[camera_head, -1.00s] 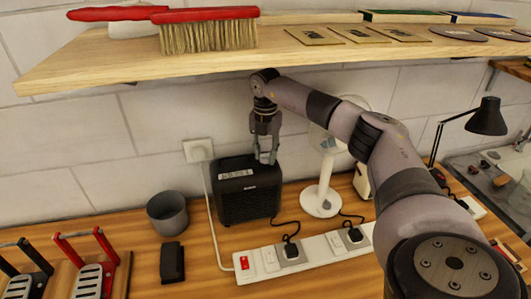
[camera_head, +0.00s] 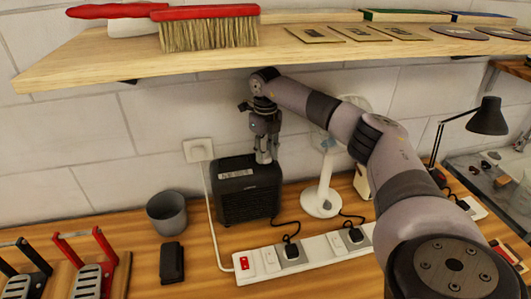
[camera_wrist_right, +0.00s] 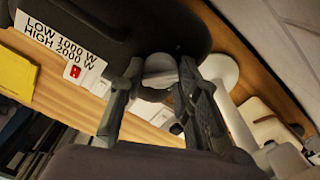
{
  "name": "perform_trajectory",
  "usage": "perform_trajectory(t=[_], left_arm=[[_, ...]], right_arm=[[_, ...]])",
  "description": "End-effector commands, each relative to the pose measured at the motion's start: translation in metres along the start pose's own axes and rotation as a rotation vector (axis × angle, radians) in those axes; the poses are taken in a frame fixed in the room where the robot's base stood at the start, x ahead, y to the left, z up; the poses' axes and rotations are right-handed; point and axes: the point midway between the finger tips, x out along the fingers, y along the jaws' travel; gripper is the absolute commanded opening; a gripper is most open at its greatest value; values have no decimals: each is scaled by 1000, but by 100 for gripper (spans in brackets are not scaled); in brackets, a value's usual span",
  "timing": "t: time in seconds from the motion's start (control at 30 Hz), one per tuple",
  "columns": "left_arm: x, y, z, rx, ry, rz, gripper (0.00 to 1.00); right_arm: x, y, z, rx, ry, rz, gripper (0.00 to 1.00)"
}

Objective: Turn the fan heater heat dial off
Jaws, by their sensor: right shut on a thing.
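The fan heater (camera_head: 247,197) is a black box with a ribbed front, standing on the wooden bench against the wall. Its dark top shows in the right wrist view (camera_wrist_right: 110,22) beside a white label (camera_wrist_right: 62,48) reading LOW 1000 W, HIGH 2000 W. My right gripper (camera_head: 263,160) points down at the right part of the heater's top. In the right wrist view its fingers (camera_wrist_right: 160,75) stand on either side of a grey round knob, the heat dial (camera_wrist_right: 160,66), and are shut on it. The dial is hidden by the fingers in the head view. My left gripper is not in view.
A power strip (camera_head: 325,246) with plugs and cables lies in front of the heater. A white desk fan (camera_head: 322,198) stands close to its right, a grey cup (camera_head: 167,213) to its left. A wooden shelf (camera_head: 200,68) overhangs the arm.

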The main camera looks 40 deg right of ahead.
Motion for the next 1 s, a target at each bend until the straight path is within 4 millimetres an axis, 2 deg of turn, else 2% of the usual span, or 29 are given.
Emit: perform_trajectory(t=[0.6, 1.0], left_arm=[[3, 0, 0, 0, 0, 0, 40], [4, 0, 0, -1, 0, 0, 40]], right_arm=[[-2, -1, 1, -552, -4, -2, 2], [-2, -1, 1, -742, -4, -3, 2]])
